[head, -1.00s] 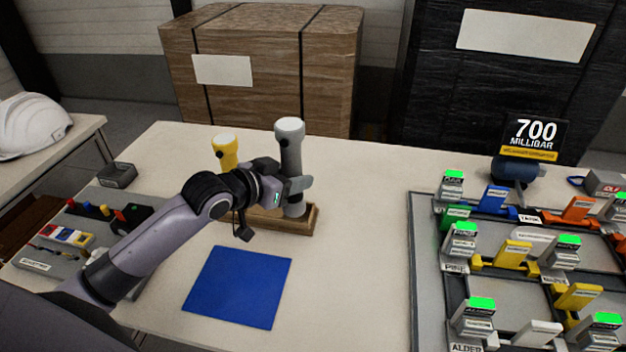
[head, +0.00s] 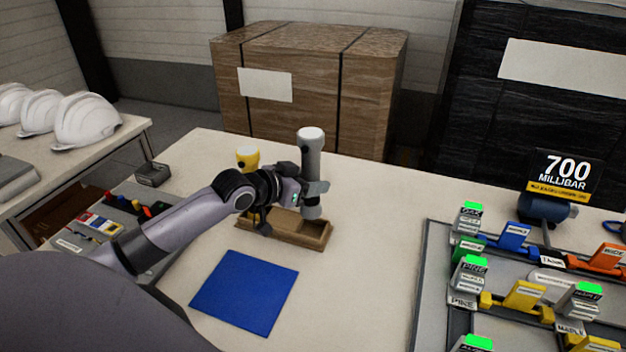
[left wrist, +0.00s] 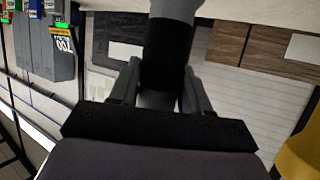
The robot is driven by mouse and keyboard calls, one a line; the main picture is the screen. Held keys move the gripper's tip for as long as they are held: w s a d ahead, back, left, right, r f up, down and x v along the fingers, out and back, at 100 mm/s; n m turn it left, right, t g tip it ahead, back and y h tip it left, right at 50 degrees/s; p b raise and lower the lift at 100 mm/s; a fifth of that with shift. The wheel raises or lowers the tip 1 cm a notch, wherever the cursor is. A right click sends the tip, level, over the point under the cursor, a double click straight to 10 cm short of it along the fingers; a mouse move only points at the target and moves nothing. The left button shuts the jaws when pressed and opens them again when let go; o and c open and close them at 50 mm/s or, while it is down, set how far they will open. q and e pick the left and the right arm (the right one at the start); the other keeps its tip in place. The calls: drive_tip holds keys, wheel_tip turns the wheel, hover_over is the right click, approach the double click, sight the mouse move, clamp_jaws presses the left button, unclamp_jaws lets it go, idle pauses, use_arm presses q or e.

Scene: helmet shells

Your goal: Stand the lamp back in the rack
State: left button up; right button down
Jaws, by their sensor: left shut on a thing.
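The lamp (head: 311,150) is a grey cylinder with a white top, upright at the right end of the wooden rack (head: 324,235). My left gripper (head: 314,192) is shut around its lower part. The lamp's lower end shows at the rack's right part; I cannot tell whether it touches the rack or hangs just above it. In the left wrist view the grey and black lamp body (left wrist: 168,50) stands between the two fingers (left wrist: 155,92). A yellow lamp (head: 247,157) stands at the rack's left, partly behind my arm. My right gripper is out of view.
A blue mat (head: 245,292) lies in front of the rack. A framed board with labelled blocks (head: 424,270) is at the right. A grey tray of small parts (head: 110,228) is at the left, near white helmets (head: 88,120). The table right of the rack is clear.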

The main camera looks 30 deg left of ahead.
sight(305, 208)
use_arm(q)
drive_tip(key=shift+f, duration=0.45)
wheel_tip(305, 208, down, 4)
drive_tip(key=b, duration=0.3)
drive_tip(key=shift+f, duration=0.1)
drive_tip(key=shift+f+b, duration=0.5)
drive_tip(key=shift+b, duration=0.3)
drive_tip(key=shift+f, duration=0.4)
drive_tip(key=o, duration=1.3)
drive_tip(key=shift+f, duration=0.1)
drive_tip(key=shift+s, duration=0.1)
drive_tip(key=shift+v, duration=3.55)
